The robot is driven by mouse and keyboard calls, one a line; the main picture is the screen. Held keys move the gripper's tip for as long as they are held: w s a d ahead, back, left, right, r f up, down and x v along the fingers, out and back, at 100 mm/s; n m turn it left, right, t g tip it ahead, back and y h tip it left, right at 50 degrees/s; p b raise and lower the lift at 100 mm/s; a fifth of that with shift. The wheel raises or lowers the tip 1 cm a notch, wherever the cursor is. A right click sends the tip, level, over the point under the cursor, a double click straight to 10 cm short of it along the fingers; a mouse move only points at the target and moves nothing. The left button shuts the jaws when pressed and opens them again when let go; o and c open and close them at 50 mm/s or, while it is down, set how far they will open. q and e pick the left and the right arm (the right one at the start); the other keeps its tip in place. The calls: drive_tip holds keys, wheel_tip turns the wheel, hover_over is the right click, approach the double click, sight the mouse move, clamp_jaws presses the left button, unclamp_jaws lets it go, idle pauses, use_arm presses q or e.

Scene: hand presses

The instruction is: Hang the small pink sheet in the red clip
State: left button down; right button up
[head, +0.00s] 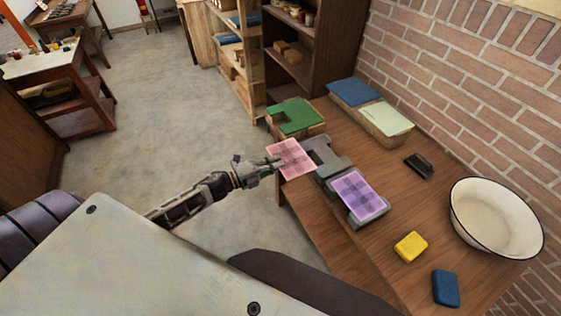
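The small pink sheet (291,159) is held out flat at the left edge of the bench, beside a grey press part. My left gripper (275,163) is at the sheet's left edge and looks shut on it. The sheet appears to extend past the bench edge. I cannot make out the red clip in this view. My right gripper is not in view.
The wooden bench (388,235) bears a grey press (326,158), a purple sheet (358,196) on a grey block, a green block (296,116), blue and pale green pads, a dark brush (418,166), a white basin (495,222), and yellow and blue blocks. Open floor lies left.

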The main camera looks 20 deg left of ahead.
use_arm(q)
drive_tip(key=v, duration=0.6)
drive_tip(key=shift+s+a, duration=0.15)
drive_tip(key=shift+s, duration=0.1)
idle(0.9)
drive_tip(key=w+d+f+n+t+y+b, duration=0.2)
drive_tip(key=d+n+y, duration=0.5)
drive_tip(key=y, duration=0.4)
drive_tip(key=shift+w+d+f+n+t+b, duration=0.3)
drive_tip(key=shift+d+f+t+b, duration=0.25)
drive_tip(key=shift+t+b, duration=0.45)
idle(0.7)
drive_tip(key=shift+a+f, duration=0.1)
idle(1.0)
